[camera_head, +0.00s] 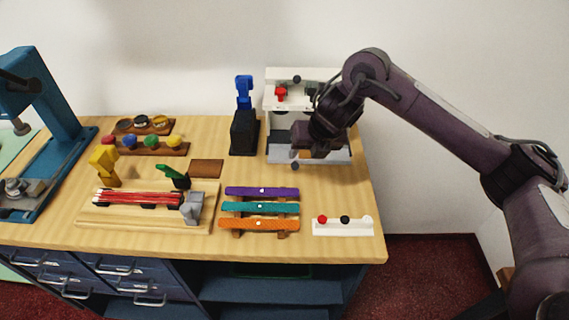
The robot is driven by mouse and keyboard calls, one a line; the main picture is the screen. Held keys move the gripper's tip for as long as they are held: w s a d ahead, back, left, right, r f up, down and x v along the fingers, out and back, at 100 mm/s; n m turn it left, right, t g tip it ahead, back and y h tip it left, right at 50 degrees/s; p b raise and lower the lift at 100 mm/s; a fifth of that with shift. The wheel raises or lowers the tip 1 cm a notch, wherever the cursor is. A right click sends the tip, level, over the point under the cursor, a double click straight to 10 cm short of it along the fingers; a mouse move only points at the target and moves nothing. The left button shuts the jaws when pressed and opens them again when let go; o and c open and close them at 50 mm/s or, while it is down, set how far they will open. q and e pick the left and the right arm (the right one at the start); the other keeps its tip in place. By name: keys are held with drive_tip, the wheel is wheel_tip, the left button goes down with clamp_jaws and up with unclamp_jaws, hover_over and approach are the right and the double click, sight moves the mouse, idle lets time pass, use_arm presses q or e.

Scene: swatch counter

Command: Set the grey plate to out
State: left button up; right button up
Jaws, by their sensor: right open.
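The grey plate (281,154) lies flat at the foot of the white machine (282,103) at the back right of the counter. A small dark knob (295,166) shows at its front edge. My right gripper (303,153) is open and reaches down from the right over the plate, close to the knob. I cannot tell whether it touches either. My gripper and forearm hide the middle of the plate and much of the machine's right side. My left gripper is not in view.
A black stand with a blue top (244,95) is just left of the machine. Purple, teal and orange bars (260,208) and a white strip with knobs (342,226) lie in front. A wooden tray with red rods (138,199) is at left.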

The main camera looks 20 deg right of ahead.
sight(296, 165)
drive_tip(key=b+x, duration=0.1)
drive_tip(key=x, duration=0.7)
drive_tip(key=shift+w, duration=0.1)
drive_tip(key=shift+r, duration=0.1)
clamp_jaws()
